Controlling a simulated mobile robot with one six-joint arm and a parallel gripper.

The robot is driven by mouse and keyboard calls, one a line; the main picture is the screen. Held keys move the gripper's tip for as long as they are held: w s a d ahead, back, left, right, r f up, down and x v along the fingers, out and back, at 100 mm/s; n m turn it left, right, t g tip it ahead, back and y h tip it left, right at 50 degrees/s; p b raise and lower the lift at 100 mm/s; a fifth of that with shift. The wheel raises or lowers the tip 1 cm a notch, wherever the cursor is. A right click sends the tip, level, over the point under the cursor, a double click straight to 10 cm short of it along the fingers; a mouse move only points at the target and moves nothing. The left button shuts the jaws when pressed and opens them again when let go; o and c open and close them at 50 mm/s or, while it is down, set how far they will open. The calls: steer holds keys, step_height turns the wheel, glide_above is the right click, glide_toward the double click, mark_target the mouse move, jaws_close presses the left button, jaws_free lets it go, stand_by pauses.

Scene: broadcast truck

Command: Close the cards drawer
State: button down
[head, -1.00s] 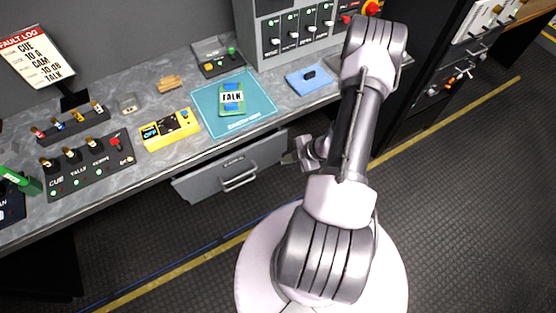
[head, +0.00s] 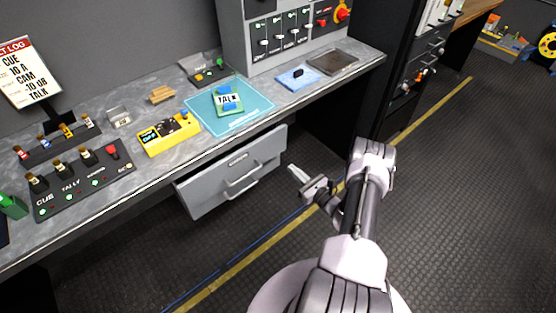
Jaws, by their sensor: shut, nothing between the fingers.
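The cards drawer (head: 212,192) is a grey drawer under the counter, with a label on its front and a bar handle (head: 241,182). It appears pulled out a little from below the counter edge, though its inside is mostly hidden from this angle. My gripper (head: 293,171) is right of the drawer front and apart from it, over the floor. Its fingers are shut and empty, pointing up and left toward the drawer side.
The counter (head: 95,192) holds a teal mat (head: 262,108) with a TALK card, a yellow device (head: 168,134), a blue pad (head: 298,77) and switch panels. A dark rack (head: 392,65) stands to the right. The floor (head: 440,190) before the drawer and to the right is clear.

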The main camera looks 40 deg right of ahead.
mark_target(271, 149)
steer(key=w+b, duration=0.1)
steer(key=w, duration=0.2)
steer(key=w+b, duration=0.1)
steer(key=w, duration=0.3)
steer(key=w+b, duration=0.1)
steer(key=w, duration=0.2)
steer(key=shift+w+a, duration=0.25)
